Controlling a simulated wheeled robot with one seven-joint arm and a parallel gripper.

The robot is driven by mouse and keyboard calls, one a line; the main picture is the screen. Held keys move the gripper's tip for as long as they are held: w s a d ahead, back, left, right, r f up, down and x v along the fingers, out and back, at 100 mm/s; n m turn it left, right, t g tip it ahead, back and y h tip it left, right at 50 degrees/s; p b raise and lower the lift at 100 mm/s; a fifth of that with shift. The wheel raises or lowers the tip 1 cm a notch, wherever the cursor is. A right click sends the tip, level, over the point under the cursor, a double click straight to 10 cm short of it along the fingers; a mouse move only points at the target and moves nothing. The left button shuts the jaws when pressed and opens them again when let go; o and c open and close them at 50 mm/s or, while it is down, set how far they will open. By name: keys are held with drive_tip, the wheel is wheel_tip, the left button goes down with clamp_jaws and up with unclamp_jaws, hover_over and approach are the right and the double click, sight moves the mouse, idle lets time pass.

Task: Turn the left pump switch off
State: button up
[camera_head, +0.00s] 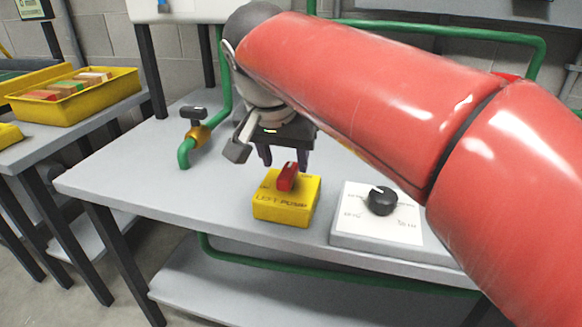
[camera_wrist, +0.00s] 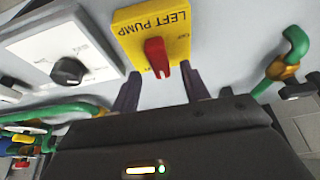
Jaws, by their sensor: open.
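The left pump switch is a yellow box (camera_head: 284,210) lettered "LEFT PUMP" with a red lever (camera_head: 288,177) on top, near the front of the grey table. In the wrist view the yellow box (camera_wrist: 133,22) is at the top middle, and its red lever (camera_wrist: 157,57) points toward my gripper. My gripper (camera_head: 283,160) is open and empty, just behind and above the box. In the wrist view the fingers (camera_wrist: 163,90) stand apart, one to each side of the lever's line. I cannot tell whether they touch anything. Part of the box's small lettering is unreadable.
A white panel with a black knob (camera_head: 381,201) stands right of the switch. A green pipe with a dark-handled valve (camera_head: 196,134) rises at the left. The table's left front (camera_head: 150,185) is clear. A yellow bin (camera_head: 75,102) sits on another table.

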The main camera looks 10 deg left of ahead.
sight(287, 171)
drive_tip(key=shift+x, duration=1.65)
drive_tip(key=shift+c, duration=0.3)
drive_tip(key=c, duration=0.9)
